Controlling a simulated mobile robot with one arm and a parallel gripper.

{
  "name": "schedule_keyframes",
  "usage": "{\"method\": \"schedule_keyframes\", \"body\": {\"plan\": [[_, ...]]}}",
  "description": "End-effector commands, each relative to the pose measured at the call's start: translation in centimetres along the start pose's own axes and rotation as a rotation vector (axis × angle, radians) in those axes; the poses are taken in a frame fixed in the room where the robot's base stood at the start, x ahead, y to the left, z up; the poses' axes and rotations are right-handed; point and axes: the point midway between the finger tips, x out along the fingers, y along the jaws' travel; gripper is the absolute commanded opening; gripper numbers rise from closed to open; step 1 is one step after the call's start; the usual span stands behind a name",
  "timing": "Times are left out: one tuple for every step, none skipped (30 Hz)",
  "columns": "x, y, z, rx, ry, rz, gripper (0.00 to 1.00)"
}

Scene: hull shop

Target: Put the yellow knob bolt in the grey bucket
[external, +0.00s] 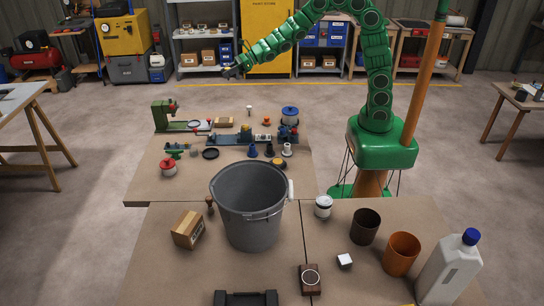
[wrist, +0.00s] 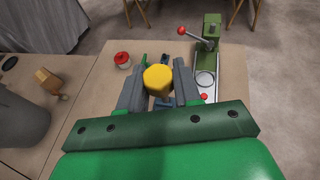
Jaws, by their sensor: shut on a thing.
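The yellow knob bolt (wrist: 158,76) is held between the two dark grey fingers of my gripper (wrist: 160,90) in the wrist view. Its round yellow head faces the camera and its lower part is mostly hidden. In the external view my gripper (external: 231,72) is raised above and beyond the far end of the far table, and the bolt cannot be made out there. The grey bucket (external: 249,215) stands upright on the near table with a wire handle at its front. Part of the bucket (wrist: 18,122) shows at the left edge of the wrist view, apart from my gripper.

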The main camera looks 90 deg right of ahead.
Motion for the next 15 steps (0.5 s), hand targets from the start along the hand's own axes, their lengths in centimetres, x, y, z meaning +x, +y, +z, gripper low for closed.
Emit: {"method": "schedule_keyframes", "body": {"plan": [[0.1, 0.0, -0.1, 0.0, 0.0, 0.001, 0.04], [0.1, 0.0, -0.1, 0.0, 0.0, 0.002, 0.04], [0.2, 0.0, -0.3, -0.001, 0.001, 0.004, 0.04], [0.4, 0.0, -0.5, -0.001, 0.001, 0.006, 0.04], [0.6, 0.0, -0.7, -0.001, 0.002, 0.009, 0.04], [0.9, 0.0, -1.1, -0.001, 0.002, 0.014, 0.04], [1.1, 0.0, -1.5, -0.002, 0.002, 0.018, 0.04], [1.5, -0.1, -1.9, -0.001, 0.003, 0.022, 0.04], [1.9, -0.1, -2.6, -0.002, 0.004, 0.029, 0.04], [2.3, -0.1, -3.1, -0.004, 0.005, 0.034, 0.04], [2.7, -0.1, -3.6, -0.005, 0.006, 0.039, 0.04], [3.1, -0.2, -4.3, -0.008, 0.004, 0.046, 0.04], [3.5, -0.2, -4.8, -0.008, 0.003, 0.051, 0.04], [3.8, -0.3, -5.3, -0.01, 0.002, 0.055, 0.04], [4.3, -0.3, -6.0, -0.012, 0.002, 0.061, 0.04]]}}
